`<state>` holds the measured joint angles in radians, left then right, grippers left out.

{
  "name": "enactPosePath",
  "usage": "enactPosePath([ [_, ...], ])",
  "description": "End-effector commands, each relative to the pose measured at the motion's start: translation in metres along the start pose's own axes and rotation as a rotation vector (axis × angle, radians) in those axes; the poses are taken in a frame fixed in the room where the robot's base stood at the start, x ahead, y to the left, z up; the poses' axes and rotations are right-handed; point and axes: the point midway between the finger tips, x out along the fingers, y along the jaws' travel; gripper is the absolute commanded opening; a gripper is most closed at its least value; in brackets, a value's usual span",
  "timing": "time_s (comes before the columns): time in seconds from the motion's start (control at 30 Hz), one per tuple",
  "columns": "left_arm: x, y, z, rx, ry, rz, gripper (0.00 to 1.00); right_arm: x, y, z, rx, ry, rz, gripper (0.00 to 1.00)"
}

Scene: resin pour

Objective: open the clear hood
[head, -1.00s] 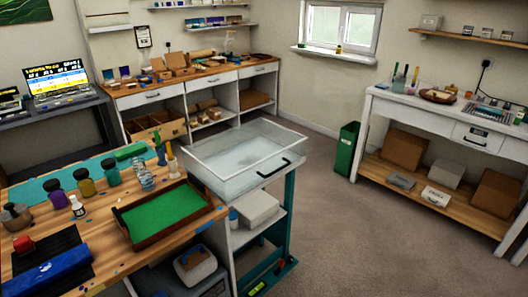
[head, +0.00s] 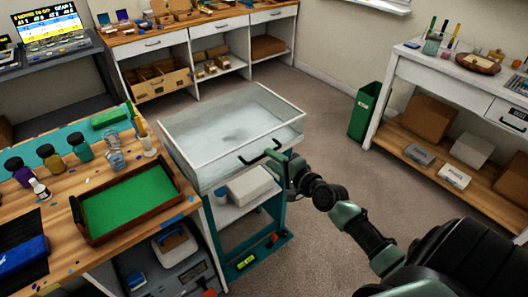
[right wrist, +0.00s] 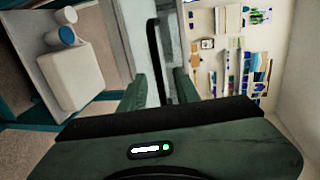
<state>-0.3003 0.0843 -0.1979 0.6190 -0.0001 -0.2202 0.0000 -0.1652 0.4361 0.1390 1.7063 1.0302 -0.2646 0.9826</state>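The clear hood (head: 225,118) is a see-through box with pale edges on a teal-framed cart, and it looks shut. Its black handle (head: 258,152) is on the front side, facing my right arm. My right gripper (head: 282,160) is at the right end of the handle. In the right wrist view, the dark handle bar (right wrist: 154,60) runs between the two green fingers of my right gripper (right wrist: 160,92). The fingers stand apart, with visible gaps beside the bar. My left gripper is not in view.
A wooden table with a green-lined tray (head: 130,205) and several bottles stands close on the left. A white box (head: 250,185) sits on the cart's shelf. A green bin (head: 365,112) and a white bench stand right. Carpet floor is free between.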

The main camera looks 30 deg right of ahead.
Motion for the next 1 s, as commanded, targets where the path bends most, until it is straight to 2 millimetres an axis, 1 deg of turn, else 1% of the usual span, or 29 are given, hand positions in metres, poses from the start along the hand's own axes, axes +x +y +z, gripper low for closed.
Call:
enactPosePath([
  [0.03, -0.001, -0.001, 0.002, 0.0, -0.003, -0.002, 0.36, 0.009, -0.001, 0.0, 0.0, 0.0, -0.002, 0.32],
  [0.1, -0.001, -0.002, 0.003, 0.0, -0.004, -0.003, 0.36, 0.02, -0.001, 0.0, -0.001, 0.0, -0.001, 0.32],
  [0.2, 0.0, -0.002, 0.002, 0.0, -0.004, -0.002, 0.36, 0.032, 0.0, -0.001, -0.002, 0.001, 0.0, 0.32],
  [0.3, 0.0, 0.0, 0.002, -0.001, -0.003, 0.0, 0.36, 0.04, 0.001, 0.0, -0.002, 0.001, 0.001, 0.32],
  [0.43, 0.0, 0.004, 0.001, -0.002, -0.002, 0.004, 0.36, 0.044, 0.0, 0.0, -0.003, 0.001, 0.0, 0.32],
  [0.63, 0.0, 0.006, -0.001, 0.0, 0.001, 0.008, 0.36, 0.044, 0.001, 0.0, -0.003, 0.001, 0.001, 0.32],
  [0.73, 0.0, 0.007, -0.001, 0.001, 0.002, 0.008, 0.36, 0.043, 0.001, 0.0, -0.003, 0.001, 0.001, 0.04],
  [0.77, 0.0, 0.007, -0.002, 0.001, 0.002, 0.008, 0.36, 0.043, 0.001, 0.0, -0.003, 0.001, 0.001, 0.0],
  [1.0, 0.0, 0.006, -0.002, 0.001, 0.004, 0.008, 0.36, 0.043, 0.001, 0.0, -0.003, 0.001, 0.002, 0.0],
])
